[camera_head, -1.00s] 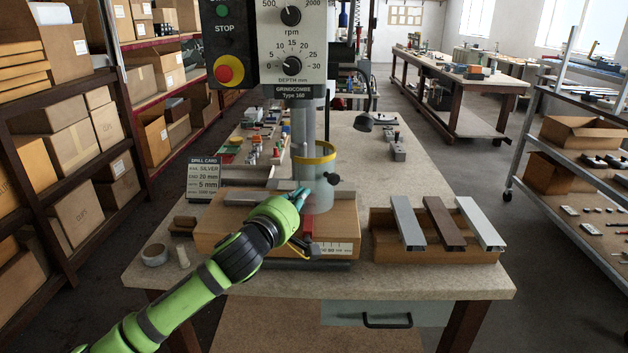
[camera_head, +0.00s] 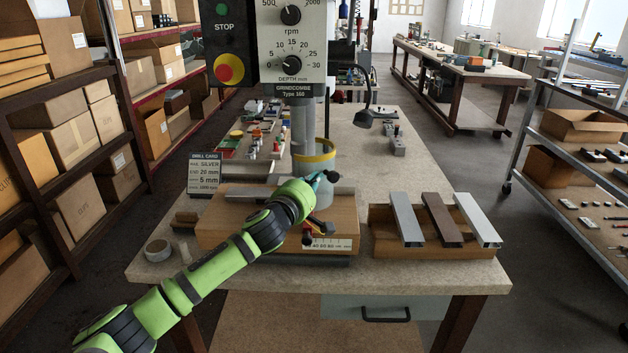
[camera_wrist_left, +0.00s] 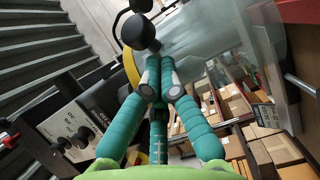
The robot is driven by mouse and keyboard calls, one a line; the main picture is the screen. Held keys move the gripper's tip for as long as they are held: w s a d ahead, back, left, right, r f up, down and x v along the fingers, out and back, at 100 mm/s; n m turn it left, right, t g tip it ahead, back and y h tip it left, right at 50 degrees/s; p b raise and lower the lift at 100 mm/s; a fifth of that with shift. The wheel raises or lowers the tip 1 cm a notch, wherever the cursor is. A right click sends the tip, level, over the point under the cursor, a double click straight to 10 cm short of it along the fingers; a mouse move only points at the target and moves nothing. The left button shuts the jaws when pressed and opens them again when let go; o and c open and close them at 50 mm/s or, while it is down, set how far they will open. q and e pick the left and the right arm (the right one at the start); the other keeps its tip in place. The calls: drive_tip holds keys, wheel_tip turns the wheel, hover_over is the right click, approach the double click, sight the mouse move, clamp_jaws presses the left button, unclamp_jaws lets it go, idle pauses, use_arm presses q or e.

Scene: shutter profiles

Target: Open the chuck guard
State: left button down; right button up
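The chuck guard is a clear cylinder with a yellow top ring (camera_head: 314,156), around the spindle under the drill head. It looks closed around the chuck. Its black knob (camera_head: 332,176) sticks out at the front right and also shows large in the left wrist view (camera_wrist_left: 138,31). My left gripper (camera_head: 322,181) is in front of the guard, with its fingertips close beside the knob. In the left wrist view its teal fingers (camera_wrist_left: 160,77) come together at the tips, just below the knob, with nothing seen between them. I cannot tell whether they touch the knob. My right gripper is out of view.
The drill head (camera_head: 292,45) hangs above. A wooden block (camera_head: 225,228) lies under the guard. A stand with several profiles (camera_head: 385,240) is to the right. A drill card (camera_head: 204,173) and a tape roll (camera_head: 158,250) are at left.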

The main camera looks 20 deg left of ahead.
use_arm(q)
drive_tip(key=shift+d+f, duration=0.1)
drive_tip(key=shift+d, duration=0.05)
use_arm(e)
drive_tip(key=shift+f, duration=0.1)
use_arm(q)
drive_tip(key=shift+d, duration=0.35)
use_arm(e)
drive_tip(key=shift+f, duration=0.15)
